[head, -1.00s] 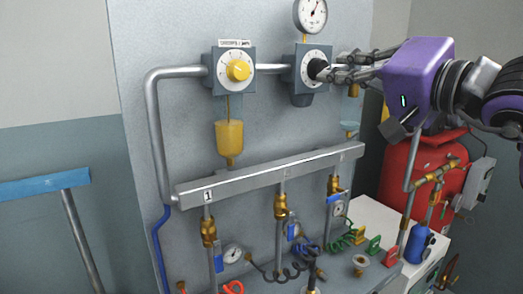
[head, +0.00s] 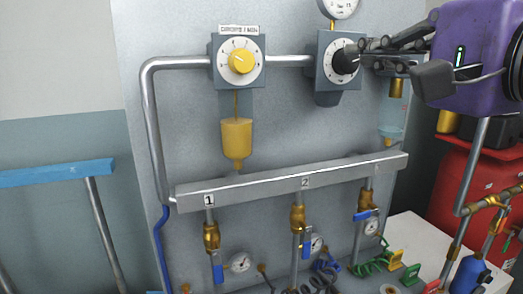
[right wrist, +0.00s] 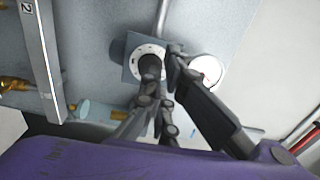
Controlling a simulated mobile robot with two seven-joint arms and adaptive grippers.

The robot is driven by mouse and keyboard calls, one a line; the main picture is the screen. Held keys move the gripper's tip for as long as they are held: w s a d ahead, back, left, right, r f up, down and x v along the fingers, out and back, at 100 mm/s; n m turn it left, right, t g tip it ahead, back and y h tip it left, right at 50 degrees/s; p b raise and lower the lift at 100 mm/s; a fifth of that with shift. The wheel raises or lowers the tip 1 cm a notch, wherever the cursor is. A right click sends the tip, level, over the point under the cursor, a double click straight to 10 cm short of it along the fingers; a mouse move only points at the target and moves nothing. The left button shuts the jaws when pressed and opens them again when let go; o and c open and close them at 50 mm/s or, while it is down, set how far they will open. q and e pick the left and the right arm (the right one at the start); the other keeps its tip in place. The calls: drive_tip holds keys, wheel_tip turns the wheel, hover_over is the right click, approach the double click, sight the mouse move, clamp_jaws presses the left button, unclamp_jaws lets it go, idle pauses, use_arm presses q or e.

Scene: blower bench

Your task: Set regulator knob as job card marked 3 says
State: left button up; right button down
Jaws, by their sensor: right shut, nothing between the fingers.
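The black regulator knob (head: 346,60) sits on a white dial on a grey block, high on the panel. It also shows in the right wrist view (right wrist: 150,66). My right gripper (head: 368,52) comes in from the right, shut and empty, with its fingertips close beside the knob. In the right wrist view the fingers (right wrist: 170,78) overlap the knob's edge; I cannot tell whether they touch it. A yellow knob (head: 241,62) sits on a similar dial to the left, under a small label I cannot read surely. No job card marked 3 is recognisable. My left gripper is out of view.
A round gauge (head: 338,6) is above the black knob's block. A yellow bowl (head: 237,138) hangs below the yellow knob. A manifold bar (head: 265,184) with tags 1 and 2 crosses below, with valves and small gauges under it. A red tank (head: 465,180) stands right.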

sight(342, 64)
drive_tip(key=p+x, duration=0.1)
drive_tip(key=x, duration=0.1)
drive_tip(key=p+x, duration=0.1)
drive_tip(key=x, duration=0.1)
drive_tip(key=p+x, duration=0.2)
drive_tip(key=shift+w+a, duration=0.1)
drive_tip(key=shift+a, duration=0.2)
drive_tip(key=shift+w, duration=0.15)
drive_tip(key=shift+r, duration=0.1)
drive_tip(key=shift+d, duration=0.15)
idle(0.4)
